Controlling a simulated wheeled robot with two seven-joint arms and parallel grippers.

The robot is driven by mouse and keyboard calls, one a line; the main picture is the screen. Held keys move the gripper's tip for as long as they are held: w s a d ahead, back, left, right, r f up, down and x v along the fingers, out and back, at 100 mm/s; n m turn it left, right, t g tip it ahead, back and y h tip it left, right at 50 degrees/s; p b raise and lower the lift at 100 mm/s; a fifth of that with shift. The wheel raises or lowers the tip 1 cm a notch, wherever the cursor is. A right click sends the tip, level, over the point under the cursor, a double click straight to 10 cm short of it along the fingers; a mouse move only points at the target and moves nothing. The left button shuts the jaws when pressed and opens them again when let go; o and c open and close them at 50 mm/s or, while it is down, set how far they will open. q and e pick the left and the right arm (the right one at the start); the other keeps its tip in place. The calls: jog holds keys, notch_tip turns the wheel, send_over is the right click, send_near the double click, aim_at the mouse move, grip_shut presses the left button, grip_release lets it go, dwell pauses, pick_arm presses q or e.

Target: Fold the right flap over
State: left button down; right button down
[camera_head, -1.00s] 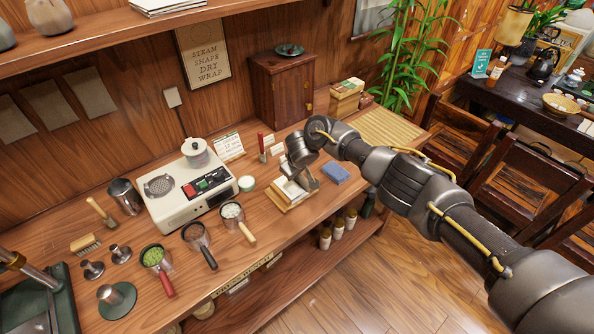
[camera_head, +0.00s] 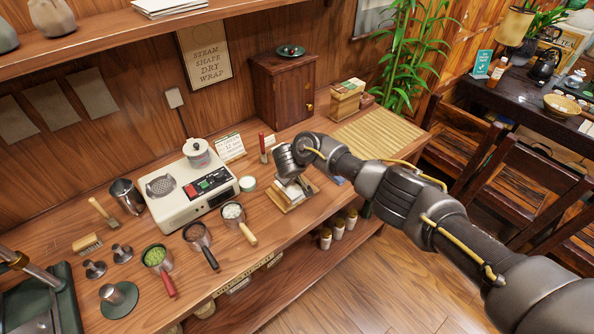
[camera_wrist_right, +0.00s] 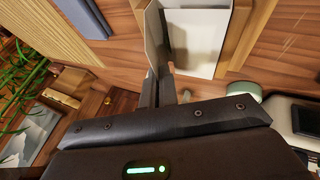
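The white paper wrap (camera_head: 285,187) lies on a small wooden tray (camera_head: 288,206) on the counter, partly hidden by my right gripper (camera_head: 303,184). In the right wrist view the white sheet (camera_wrist_right: 199,40) lies between light wooden rails (camera_wrist_right: 238,35). A pale flap (camera_wrist_right: 155,35) stands up along the sheet's left side. My right gripper's fingers (camera_wrist_right: 159,90) are close together at the near end of this flap. The frames do not show whether the flap is pinched between them or only touched. My left gripper is not in view.
A steamer machine (camera_head: 190,195) and several handled cups stand left of the tray. A wooden cabinet (camera_head: 282,90) stands behind. A bamboo mat (camera_head: 378,140) lies at the right end of the counter.

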jog(key=shift+s+a+f+n+t+h+b, duration=0.35)
jog(key=shift+f+t+h+b, duration=0.25)
jog(key=shift+h+b, duration=0.25)
jog(key=shift+s+a+f+n+t+h+b, duration=0.1)
jog(key=shift+a+n+t+h+b, duration=0.1)
jog(key=shift+t+h+b, duration=0.4)
jog(key=shift+s+a+f+n+t+h+b, duration=0.15)
jog(key=shift+t+b, duration=0.15)
jog(key=shift+b, duration=0.55)
jog(key=shift+r, duration=0.15)
jog(key=c, duration=1.7)
grip_release()
